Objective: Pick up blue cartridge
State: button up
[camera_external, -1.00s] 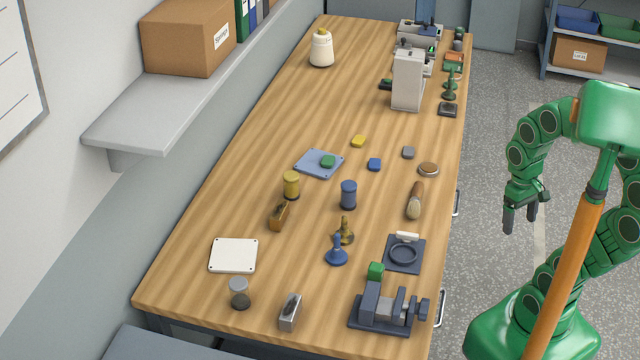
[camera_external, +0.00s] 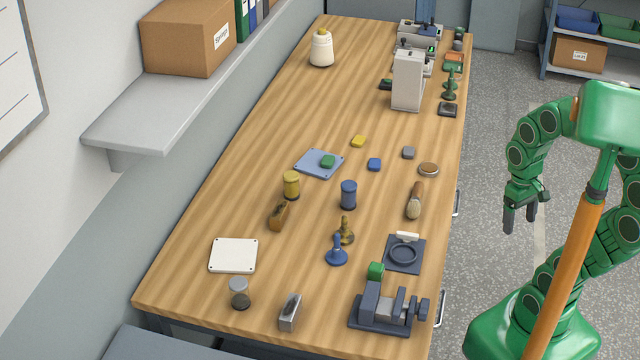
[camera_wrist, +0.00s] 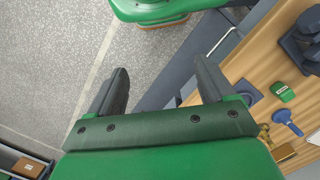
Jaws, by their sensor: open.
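Two blue items on the wooden table could be the cartridge: a small rounded blue block (camera_external: 374,164) lying flat near the middle, and an upright blue spool-shaped cylinder (camera_external: 348,194) nearer the front. I cannot tell for sure which is meant. A blue stamp-like tool with a knob handle (camera_external: 336,252) stands further front and shows in the wrist view (camera_wrist: 287,121). My gripper (camera_external: 520,222) is open and empty, hanging over the floor beyond the table's right edge, well apart from all of these. Its two fingers (camera_wrist: 162,80) are spread in the wrist view; neither blue candidate is clear there.
A yellow spool (camera_external: 291,185), a brass stamp (camera_external: 345,232), a ring fixture (camera_external: 417,265) and a brush (camera_external: 414,202) stand nearby. A vise (camera_external: 385,312) and a green block (camera_external: 376,271) are at the front right.

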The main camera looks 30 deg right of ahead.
jog(key=w+a+m+y, duration=0.4)
jog(key=w+a+y, duration=0.1)
jog(key=w+a, duration=0.75)
jog(key=m+t+y, duration=0.2)
jog(key=m+y, duration=0.5)
jog(key=m, duration=0.3)
send_near(351, 184)
jog(key=s+a+r, duration=0.4)
jog(key=s+a, duration=0.3)
jog(key=s, duration=0.5)
jog(key=shift+w+d+f+m+t+y, duration=0.15)
jog(key=shift+w+f+m+t, duration=0.35)
jog(key=shift+w+f+m, duration=1.1)
jog(key=shift+w+f+m+t+y, duration=0.25)
jog(key=shift+w+f+m+t, duration=0.5)
jog(key=shift+w, duration=1.65)
jog(key=shift+w+d+f+m+t+y, duration=0.1)
jog(key=shift+w+f+m+t+y, duration=0.15)
jog(key=shift+w+f+m, duration=1.35)
jog(key=shift+n, duration=0.45)
jog(key=shift+w+x, duration=0.1)
jog(key=shift+x, duration=1.25)
jog(key=shift+w+x, duration=0.15)
jog(key=shift+x, duration=1.15)
jog(key=shift+d+f, duration=0.1)
jog(key=c, duration=1.2)
jog(key=shift+o, duration=0.2)
